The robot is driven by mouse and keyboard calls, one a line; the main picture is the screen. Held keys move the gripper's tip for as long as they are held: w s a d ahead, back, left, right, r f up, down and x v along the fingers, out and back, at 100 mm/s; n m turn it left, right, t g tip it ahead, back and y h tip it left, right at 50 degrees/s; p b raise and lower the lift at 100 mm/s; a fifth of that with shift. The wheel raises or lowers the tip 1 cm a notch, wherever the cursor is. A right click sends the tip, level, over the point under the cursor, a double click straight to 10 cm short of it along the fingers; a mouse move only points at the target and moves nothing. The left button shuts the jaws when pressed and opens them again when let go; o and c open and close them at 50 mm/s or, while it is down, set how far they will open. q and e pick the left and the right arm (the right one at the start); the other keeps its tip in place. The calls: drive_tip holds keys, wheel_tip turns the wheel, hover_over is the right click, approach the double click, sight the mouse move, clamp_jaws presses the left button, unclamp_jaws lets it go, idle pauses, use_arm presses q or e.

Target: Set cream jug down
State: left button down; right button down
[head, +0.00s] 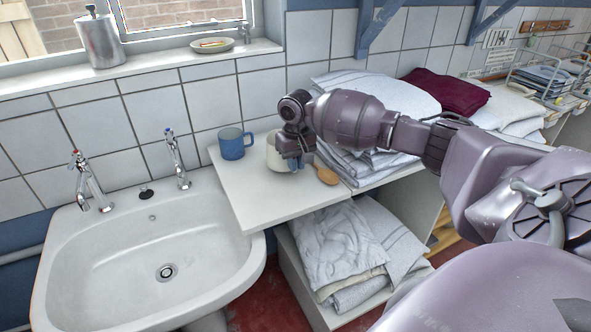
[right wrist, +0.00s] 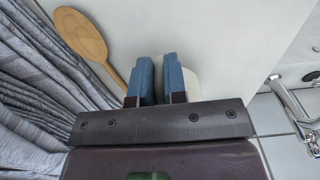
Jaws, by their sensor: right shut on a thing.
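The cream jug (head: 276,158) is at the white worktop (head: 270,202), between the blue mug and the folded laundry. It looks upright, and I cannot tell whether its base touches the top. My right gripper (head: 296,163) is shut on the jug at its right side and hides part of it. In the right wrist view the blue fingers (right wrist: 158,78) are close together, with a pale part of the jug (right wrist: 193,84) showing beside them. My left gripper is in neither view.
A blue mug (head: 232,143) stands left of the jug. A wooden spoon (head: 326,174) lies close on its right, near folded laundry (head: 352,163). The worktop's front left is clear. A sink (head: 150,245) adjoins on the left, and tiled wall is behind.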

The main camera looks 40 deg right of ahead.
wheel_tip(320, 180, down, 2)
drive_tip(key=shift+f, duration=0.1)
drive_tip(key=c, duration=1.2)
unclamp_jaws()
drive_tip(key=shift+o, duration=0.2)
wheel_tip(320, 180, up, 12)
drive_tip(key=shift+s+f+p, duration=0.1)
drive_tip(key=shift+p, duration=0.6)
drive_tip(key=shift+r, duration=0.2)
